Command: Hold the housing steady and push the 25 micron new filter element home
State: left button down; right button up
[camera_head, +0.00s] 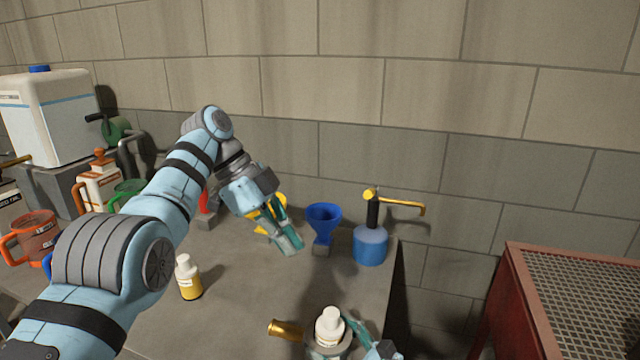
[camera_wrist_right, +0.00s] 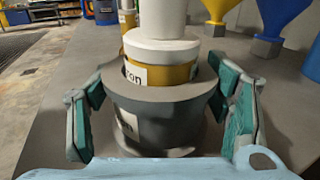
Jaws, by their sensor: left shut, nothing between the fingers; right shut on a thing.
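The grey cup-shaped housing (camera_wrist_right: 150,118) stands upright in the right wrist view, between the two teal fingers of my right gripper (camera_wrist_right: 163,112). A filter element (camera_wrist_right: 165,50), white with a yellow band, sits upright in its mouth, its upper part above the rim. Its label is only partly visible, so the micron figure cannot be read. In the head view the white-topped element (camera_head: 330,322) shows at the bottom edge, with my right gripper (camera_head: 340,338) around the housing. My left gripper (camera_head: 286,240) is shut and empty, near the blue funnel, apart from the housing.
Another white and yellow element (camera_head: 189,280) stands left on the bench. A brass piece (camera_head: 286,328) is beside the housing. A blue funnel (camera_head: 322,222) and blue pump bottle (camera_head: 370,243) stand at the back right. Mugs (camera_head: 35,232) crowd the left. The bench's middle is clear.

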jog(key=o, duration=1.7)
